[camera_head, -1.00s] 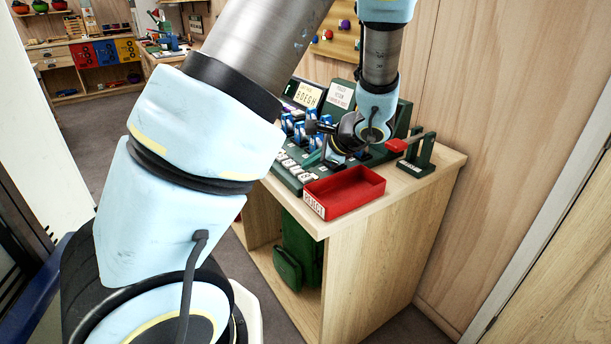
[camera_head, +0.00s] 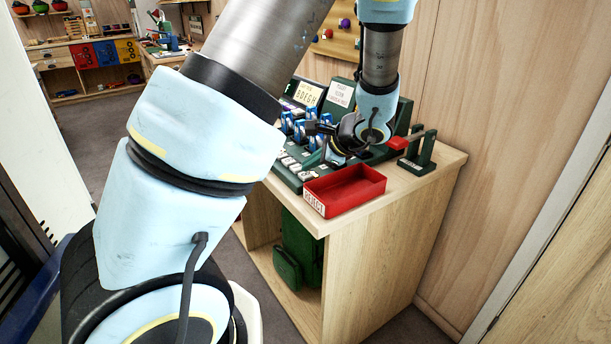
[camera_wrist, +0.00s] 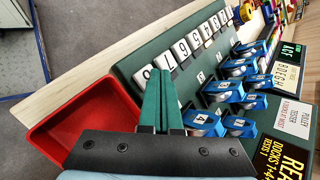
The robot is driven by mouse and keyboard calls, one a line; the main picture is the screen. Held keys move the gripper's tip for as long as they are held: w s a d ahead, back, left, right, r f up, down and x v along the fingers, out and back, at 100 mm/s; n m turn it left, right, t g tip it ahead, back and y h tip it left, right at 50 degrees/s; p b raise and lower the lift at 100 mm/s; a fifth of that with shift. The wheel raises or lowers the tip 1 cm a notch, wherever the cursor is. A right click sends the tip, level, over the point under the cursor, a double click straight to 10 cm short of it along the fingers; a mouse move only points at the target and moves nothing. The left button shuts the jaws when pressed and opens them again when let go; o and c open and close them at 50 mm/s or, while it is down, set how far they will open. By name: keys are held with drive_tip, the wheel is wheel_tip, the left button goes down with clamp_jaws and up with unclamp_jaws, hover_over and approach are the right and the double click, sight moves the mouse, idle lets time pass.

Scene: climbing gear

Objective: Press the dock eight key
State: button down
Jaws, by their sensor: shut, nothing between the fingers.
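A row of white numbered keys (camera_wrist: 193,42) runs along the dark green sloping console (camera_wrist: 130,60) in the wrist view. The key at the near end of the row (camera_wrist: 151,77) is partly covered by my fingers, and its mark is hard to read. I cannot tell for sure which key is eight. My gripper (camera_wrist: 160,72) is shut and empty, its green fingers side by side over this near end of the row. I cannot tell whether the tips touch a key. In the head view my gripper (camera_head: 331,151) is low over the console, and my wrist hides part of it.
A red open tray (camera_head: 345,190) sits at the console's near end, close to my gripper. Blue devices (camera_wrist: 204,121) stand in rows beside the keys. A green stand (camera_head: 418,153) is near the right table edge. Label signs (camera_wrist: 292,113) rise behind the devices.

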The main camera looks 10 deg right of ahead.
sight(310, 175)
drive_tip(key=shift+f+b, duration=0.45)
drive_tip(key=shift+b, duration=0.1)
idle(0.6)
drive_tip(key=shift+r, duration=0.15)
drive_tip(key=shift+r+p, duration=0.7)
drive_tip(key=shift+r, duration=0.1)
wheel_tip(310, 175, up, 6)
drive_tip(key=p, duration=0.4)
